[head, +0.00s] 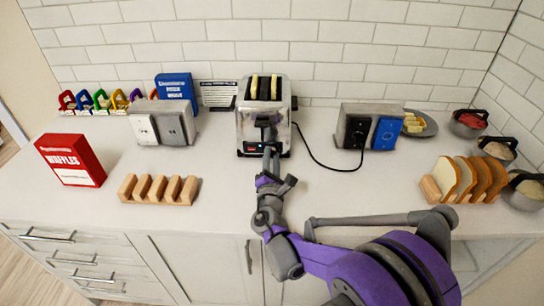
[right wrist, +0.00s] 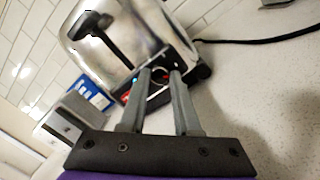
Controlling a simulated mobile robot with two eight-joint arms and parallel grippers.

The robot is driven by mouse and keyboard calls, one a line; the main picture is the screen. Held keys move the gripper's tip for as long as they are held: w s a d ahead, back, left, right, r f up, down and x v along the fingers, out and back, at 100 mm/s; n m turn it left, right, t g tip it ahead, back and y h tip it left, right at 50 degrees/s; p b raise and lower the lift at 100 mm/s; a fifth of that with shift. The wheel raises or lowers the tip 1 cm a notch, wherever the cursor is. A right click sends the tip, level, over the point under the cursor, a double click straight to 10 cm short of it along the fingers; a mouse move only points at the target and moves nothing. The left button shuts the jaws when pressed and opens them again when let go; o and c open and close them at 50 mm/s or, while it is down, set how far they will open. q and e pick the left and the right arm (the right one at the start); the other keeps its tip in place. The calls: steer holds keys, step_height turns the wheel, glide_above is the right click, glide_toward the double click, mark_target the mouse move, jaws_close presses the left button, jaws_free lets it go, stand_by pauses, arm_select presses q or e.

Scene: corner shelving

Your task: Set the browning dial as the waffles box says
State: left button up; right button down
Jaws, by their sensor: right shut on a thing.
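The red waffles box (head: 83,165) stands at the left of the counter; its small print is too small to read. The chrome toaster (head: 245,122) stands at the back middle with two light slices in its slots; it also shows in the right wrist view (right wrist: 85,45). My right gripper (head: 268,126) reaches the toaster's front near a small red light. In the right wrist view its two fingers (right wrist: 161,78) are shut on the browning dial, which is mostly hidden between the fingertips; its setting cannot be read. My left gripper is not in view.
A wooden rack (head: 158,203) stands left of my arm. A blue box (head: 176,85) and a grey outlet block (head: 146,130) stand behind it. The black cord (head: 318,159) runs to the right outlet block (head: 352,110). A bread rack (head: 432,190) and bowls stand far right.

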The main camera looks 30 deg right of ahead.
steer(key=m, duration=0.5)
steer(key=shift+p, duration=0.3)
steer(key=m, duration=0.4)
steer(key=shift+a+g+h+p, duration=0.1)
steer(key=shift+g+h+p, duration=0.2)
steer(key=shift+h+p, duration=0.1)
steer(key=m, duration=0.3)
steer(key=shift+m+p, duration=0.3)
steer(key=shift+m+g+p, duration=0.35)
steer(key=shift+m+g, duration=0.05)
steer(key=shift+m, duration=1.4)
steer(key=c, duration=0.6)
jaws_free()
